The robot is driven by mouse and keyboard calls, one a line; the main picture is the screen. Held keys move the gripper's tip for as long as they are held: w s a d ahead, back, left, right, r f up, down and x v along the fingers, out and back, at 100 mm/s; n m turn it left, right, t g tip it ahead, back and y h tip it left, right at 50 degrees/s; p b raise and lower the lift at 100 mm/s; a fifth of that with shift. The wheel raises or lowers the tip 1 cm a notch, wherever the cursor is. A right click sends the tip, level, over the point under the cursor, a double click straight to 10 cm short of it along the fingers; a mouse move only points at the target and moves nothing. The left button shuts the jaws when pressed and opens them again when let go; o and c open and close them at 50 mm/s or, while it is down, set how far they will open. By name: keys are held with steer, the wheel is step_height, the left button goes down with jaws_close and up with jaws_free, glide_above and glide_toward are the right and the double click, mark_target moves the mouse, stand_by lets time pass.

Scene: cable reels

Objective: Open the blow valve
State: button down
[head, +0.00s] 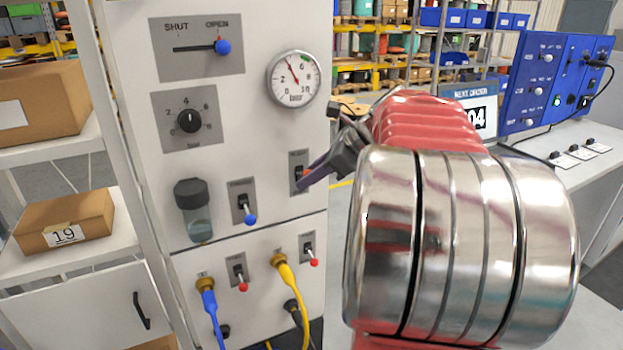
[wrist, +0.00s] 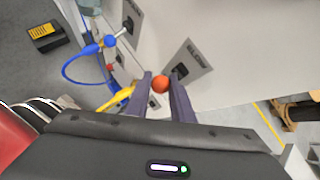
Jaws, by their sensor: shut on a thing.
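The blow valve's grey plate (head: 298,160) is on the white panel, right of a valve with a blue ball. Its label reads BLOW in the wrist view (wrist: 193,56). The valve's orange ball knob (wrist: 160,84) is between the two dark fingers of my gripper (wrist: 160,80), which are shut on it. In the head view my gripper (head: 312,181) reaches the plate from the right and partly hides the lever. I cannot tell clearly which way the lever points.
A valve with a blue ball (head: 250,218) hangs close to the left. Two red-balled levers (head: 242,286) (head: 313,262) and blue and yellow hoses (head: 289,280) are below. A gauge (head: 295,78) and a slide handle (head: 222,46) at OPEN are above. Shelves with boxes (head: 65,218) stand left.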

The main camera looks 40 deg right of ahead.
steer(key=shift+w, duration=0.1)
stand_by(0.3)
steer(key=c, duration=1.5)
jaws_free()
steer(key=shift+c, duration=0.2)
steer(key=shift+r, duration=0.15)
steer(key=v, duration=1.3)
steer(key=shift+s+d+r, duration=0.15)
steer(key=shift+s+r, duration=0.05)
